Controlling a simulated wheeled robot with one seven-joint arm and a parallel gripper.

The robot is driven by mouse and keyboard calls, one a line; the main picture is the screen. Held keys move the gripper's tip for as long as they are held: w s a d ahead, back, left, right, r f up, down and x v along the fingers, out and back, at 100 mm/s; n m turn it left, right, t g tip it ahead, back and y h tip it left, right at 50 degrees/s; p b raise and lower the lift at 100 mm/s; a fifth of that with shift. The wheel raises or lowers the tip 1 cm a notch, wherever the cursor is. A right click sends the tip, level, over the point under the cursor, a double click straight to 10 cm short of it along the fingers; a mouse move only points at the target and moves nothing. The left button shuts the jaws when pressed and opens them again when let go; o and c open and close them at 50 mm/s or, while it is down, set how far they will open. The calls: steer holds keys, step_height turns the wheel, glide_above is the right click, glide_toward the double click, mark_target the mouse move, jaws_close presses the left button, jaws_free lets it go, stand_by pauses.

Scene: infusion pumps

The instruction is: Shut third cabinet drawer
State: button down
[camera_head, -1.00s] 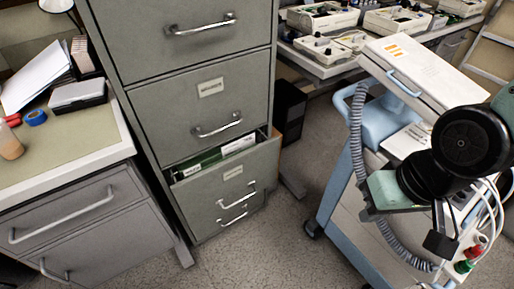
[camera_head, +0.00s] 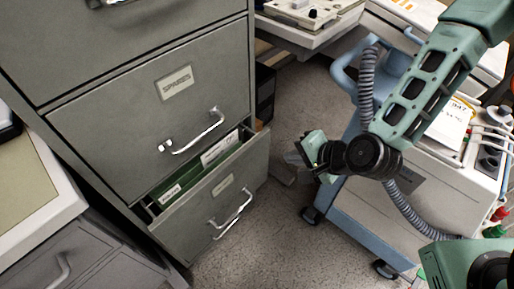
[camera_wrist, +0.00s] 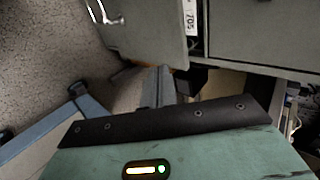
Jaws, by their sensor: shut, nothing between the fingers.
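The grey-green metal cabinet (camera_head: 115,125) stands at left in the head view. Its third drawer (camera_head: 190,222) is partly pulled out, with green folders and white labels (camera_head: 220,148) inside and a silver handle (camera_head: 232,214) on its front. The drawer front (camera_wrist: 155,25) also shows at the top of the wrist view, with an open gap at its right edge. My gripper (camera_head: 294,156) is right of the drawer in the head view, shut, empty and apart from it. Its fingers (camera_wrist: 157,88) show partly in the wrist view; their tips are hard to make out.
A blue-and-white medical cart (camera_head: 375,225) with a grey hose stands close at right, behind and below my arm. A desk (camera_head: 35,190) adjoins the cabinet at left. A bench (camera_head: 310,30) with devices is behind. Speckled floor lies clear between drawer and cart.

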mark_target(232, 134)
steer(key=x, duration=0.3)
steer(key=r+x, duration=0.1)
steer(key=x, duration=0.3)
steer(key=a+b+x, duration=0.1)
steer(key=x, duration=0.3)
steer(key=shift+w+a+r, duration=0.1)
steer(key=shift+w+r, duration=0.1)
steer(key=shift+w, duration=0.15)
steer(key=shift+w+a, duration=0.35)
steer(key=shift+a, duration=0.1)
steer(key=w+a, duration=0.2)
steer(key=a, duration=0.1)
steer(key=w+a, duration=0.3)
steer(key=shift+w+a, duration=0.15)
steer(key=shift+w, duration=0.15)
steer(key=shift+w+a+r, duration=0.1)
steer(key=shift+w+a, duration=0.15)
steer(key=shift+a, duration=0.15)
